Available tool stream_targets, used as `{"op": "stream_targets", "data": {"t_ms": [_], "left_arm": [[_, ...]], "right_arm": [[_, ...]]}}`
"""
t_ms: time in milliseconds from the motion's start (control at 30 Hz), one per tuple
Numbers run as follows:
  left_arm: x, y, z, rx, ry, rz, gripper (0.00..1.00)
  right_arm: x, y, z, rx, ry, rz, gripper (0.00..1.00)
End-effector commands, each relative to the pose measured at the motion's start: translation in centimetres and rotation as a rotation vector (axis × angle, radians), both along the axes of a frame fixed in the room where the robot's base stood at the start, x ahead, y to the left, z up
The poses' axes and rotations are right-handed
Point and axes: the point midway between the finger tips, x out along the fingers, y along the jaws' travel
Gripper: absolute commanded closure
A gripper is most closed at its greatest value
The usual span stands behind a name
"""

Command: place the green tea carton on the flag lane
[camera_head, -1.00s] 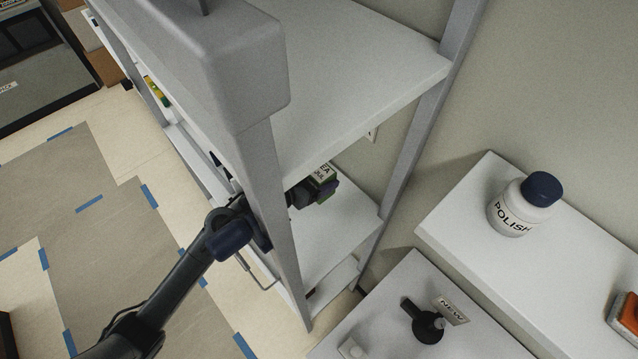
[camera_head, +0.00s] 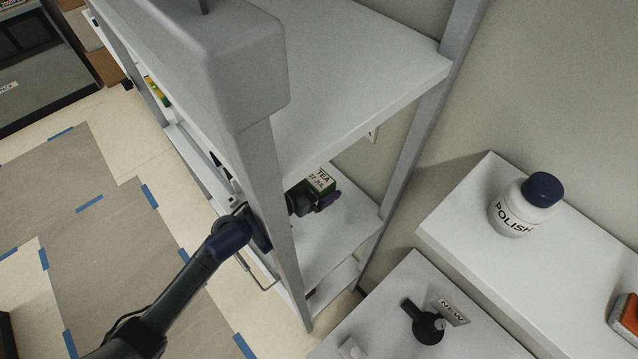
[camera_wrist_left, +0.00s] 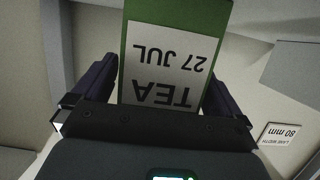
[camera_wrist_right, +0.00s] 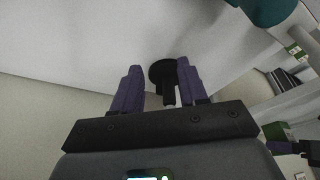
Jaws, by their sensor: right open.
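The green tea carton (camera_head: 320,178), with a white label reading TEA 27 JUL, is inside the lower bay of the white shelf unit. In the left wrist view the carton (camera_wrist_left: 165,60) fills the space between the fingers of my left gripper (camera_wrist_left: 160,85), which is shut on it. In the head view my left gripper (camera_head: 318,199) partly covers the carton; whether its base touches the shelf is hidden. My right gripper (camera_wrist_right: 160,85) is open and empty, with a black disc with a stem (camera_wrist_right: 165,75) beyond its fingertips. I cannot identify a flag lane.
A grey post (camera_head: 275,200) stands close before my left arm. An upper shelf board (camera_head: 370,70) overhangs the carton. A white POLISH bottle (camera_head: 522,205) stands on a ledge at right. A NEW sign (camera_head: 452,310) sits below it. An 80 mm label (camera_wrist_left: 280,137) is right of the carton.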

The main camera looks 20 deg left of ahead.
Motion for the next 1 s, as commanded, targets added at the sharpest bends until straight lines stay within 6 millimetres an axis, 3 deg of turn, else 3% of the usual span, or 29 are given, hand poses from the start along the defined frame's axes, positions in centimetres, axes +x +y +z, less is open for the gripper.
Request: {"op": "stream_targets", "data": {"t_ms": [267,367,800,1000], "left_arm": [[-0.1,0.0,0.4,0.000,0.000,0.000,0.00],[-0.9,0.5,0.6,0.000,0.000,-0.001,0.00],[-7.6,3.7,2.8,0.002,0.001,-0.002,0.00],[-9.5,4.7,3.5,0.001,0.000,0.000,0.00]], "right_arm": [[0.0,0.0,0.1,0.000,0.000,0.000,0.57],[0.0,0.0,0.1,0.000,0.000,0.000,0.57],[0.0,0.0,0.0,0.001,0.000,0.000,0.57],[0.0,0.0,-0.1,0.001,0.000,0.000,0.57]]}}
